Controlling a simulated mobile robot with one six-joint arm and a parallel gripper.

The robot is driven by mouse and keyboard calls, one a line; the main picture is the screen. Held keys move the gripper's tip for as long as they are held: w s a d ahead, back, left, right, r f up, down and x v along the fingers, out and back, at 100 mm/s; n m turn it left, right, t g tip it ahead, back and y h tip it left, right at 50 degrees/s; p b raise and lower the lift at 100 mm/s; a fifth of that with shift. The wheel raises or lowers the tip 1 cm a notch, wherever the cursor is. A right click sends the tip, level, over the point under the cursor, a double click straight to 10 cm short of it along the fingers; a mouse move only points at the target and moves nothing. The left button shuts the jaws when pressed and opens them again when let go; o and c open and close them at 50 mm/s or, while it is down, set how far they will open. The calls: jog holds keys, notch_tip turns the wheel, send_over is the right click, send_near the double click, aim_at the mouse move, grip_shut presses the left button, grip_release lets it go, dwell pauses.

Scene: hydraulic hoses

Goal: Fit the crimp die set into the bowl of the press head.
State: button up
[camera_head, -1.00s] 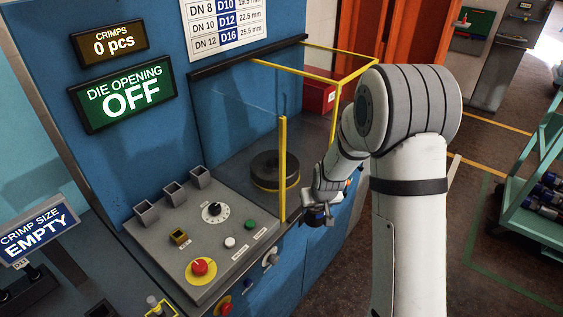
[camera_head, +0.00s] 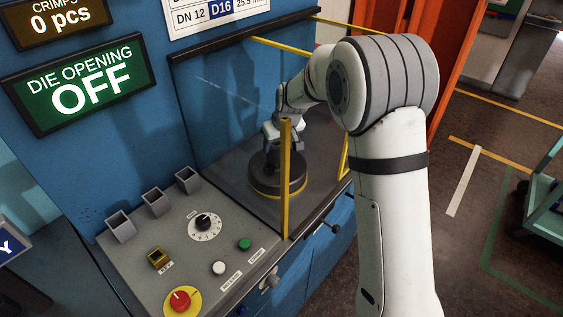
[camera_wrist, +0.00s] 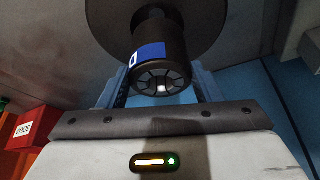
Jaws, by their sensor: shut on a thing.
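My gripper (camera_head: 270,138) is above the round black press head (camera_head: 290,172), which has a yellow band low on its side. The gripper is shut on the crimp die set (camera_wrist: 160,65), a black cylinder with a blue label and a segmented end face, seen between the two fingers in the wrist view. Behind it there, the press head shows as a wide dark disc (camera_wrist: 208,22). The die set is in line with the disc's middle area. I cannot tell whether it touches the bowl, whose inside is hidden.
A clear guard with a yellow post (camera_head: 285,180) stands in front of the press head, and a yellow rail runs above. The control panel (camera_head: 190,245) with buttons and a dial is at front left. A red box (camera_wrist: 35,128) shows at left in the wrist view.

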jog(key=shift+w+f, duration=0.15)
jog(key=shift+f, duration=0.7)
jog(key=f+b, duration=0.1)
jog(key=s+f+b, duration=0.1)
jog(key=f, duration=0.1)
jog(key=shift+s+d+f, duration=0.2)
grip_shut()
jog(key=shift+s+f, duration=0.2)
jog(key=o, duration=1.1)
grip_release()
jog(key=shift+w+a+f, duration=0.1)
jog(key=shift+w+f, duration=0.35)
jog(key=shift+f, duration=0.05)
jog(key=shift+o, duration=0.8)
jog(key=shift+w+a, duration=0.1)
jog(key=shift+w, duration=0.1)
jog(key=shift+o, duration=0.7)
jog(key=shift+s+r, duration=0.1)
jog(key=shift+r, duration=0.05)
jog(key=shift+o, duration=0.2)
jog(key=shift+r, duration=0.1)
